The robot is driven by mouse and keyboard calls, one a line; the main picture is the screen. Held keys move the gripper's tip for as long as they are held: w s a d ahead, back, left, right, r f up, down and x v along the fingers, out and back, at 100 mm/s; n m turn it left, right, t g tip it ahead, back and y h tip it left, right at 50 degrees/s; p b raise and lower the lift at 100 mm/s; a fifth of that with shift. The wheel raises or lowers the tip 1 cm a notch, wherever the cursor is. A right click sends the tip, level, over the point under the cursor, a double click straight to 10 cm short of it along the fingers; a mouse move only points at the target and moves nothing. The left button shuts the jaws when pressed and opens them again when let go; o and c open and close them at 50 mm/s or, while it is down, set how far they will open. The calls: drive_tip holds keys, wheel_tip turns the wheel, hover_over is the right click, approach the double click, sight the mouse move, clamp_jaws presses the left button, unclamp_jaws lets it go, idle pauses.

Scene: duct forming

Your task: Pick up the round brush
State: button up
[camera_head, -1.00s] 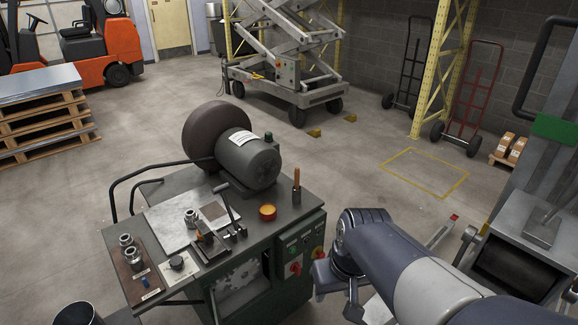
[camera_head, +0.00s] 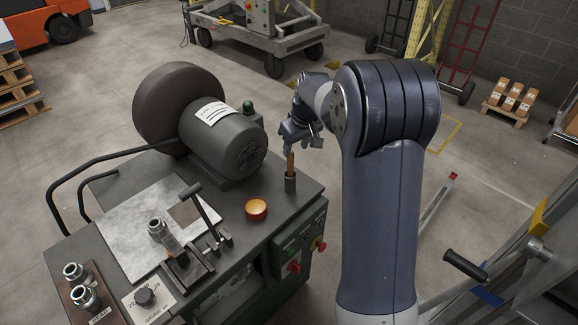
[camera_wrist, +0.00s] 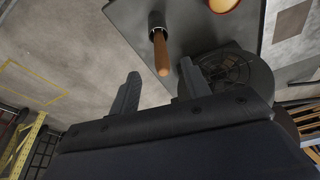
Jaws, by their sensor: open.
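The round brush shows as an orange-brown wooden handle (camera_head: 290,163) standing upright in a small dark cup (camera_head: 290,183) at the bench's right corner. Its bristle end is hidden in the cup. In the wrist view the handle (camera_wrist: 160,50) points toward the camera, with its tip near the gap between my fingers. My gripper (camera_head: 291,146) is over the handle at the bench corner. In the wrist view my gripper (camera_wrist: 160,72) is open, with one finger on each side of the handle's line.
A green machine bench (camera_head: 95,185) carries a motor (camera_head: 225,145) with a large wheel (camera_head: 165,100), left of the brush. A shallow orange dish (camera_head: 256,209) sits close to the cup. A lever (camera_head: 200,208) and metal fittings (camera_head: 76,272) stand farther left. Open floor lies beyond the corner.

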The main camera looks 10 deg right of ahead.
sight(290, 161)
drive_tip(key=x, duration=0.4)
drive_tip(key=shift+w+p+x, duration=0.1)
drive_tip(key=shift+p+x, duration=0.3)
drive_tip(key=shift+x, duration=0.85)
drive_tip(key=shift+w+p+x, duration=0.15)
drive_tip(key=shift+p+x, duration=0.25)
drive_tip(key=shift+x, duration=0.85)
drive_tip(key=shift+a+r, duration=0.1)
drive_tip(key=shift+c, duration=0.4)
clamp_jaws()
